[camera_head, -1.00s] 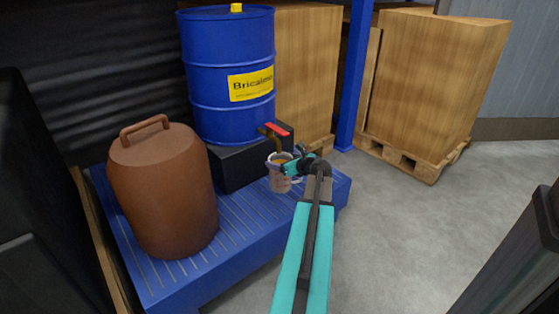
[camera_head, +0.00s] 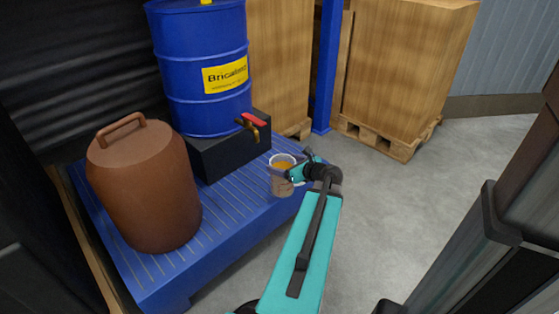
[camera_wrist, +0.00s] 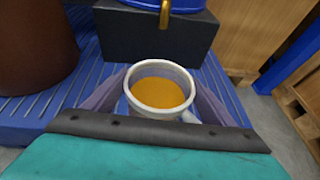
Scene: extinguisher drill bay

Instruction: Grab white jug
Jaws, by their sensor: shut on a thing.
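The white jug (camera_head: 283,186) holds an orange-brown liquid and is upright at the right part of the blue slatted platform. In the wrist view the jug (camera_wrist: 150,108) sits between my two fingers, with its rim and the liquid's surface facing up and its handle at the lower right. My gripper (camera_head: 284,175) is shut on the jug from the right side. I cannot tell whether the jug's base touches the platform. The jug is in front of the brass tap (camera_head: 249,128) with a red handle, and apart from it.
A blue drum (camera_head: 205,95) with a yellow label rests on a black block (camera_head: 215,157). A brown canister (camera_head: 143,185) stands left on the blue platform (camera_head: 190,262). Palletised boxes (camera_head: 405,70) stand behind. Grey floor is open to the right.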

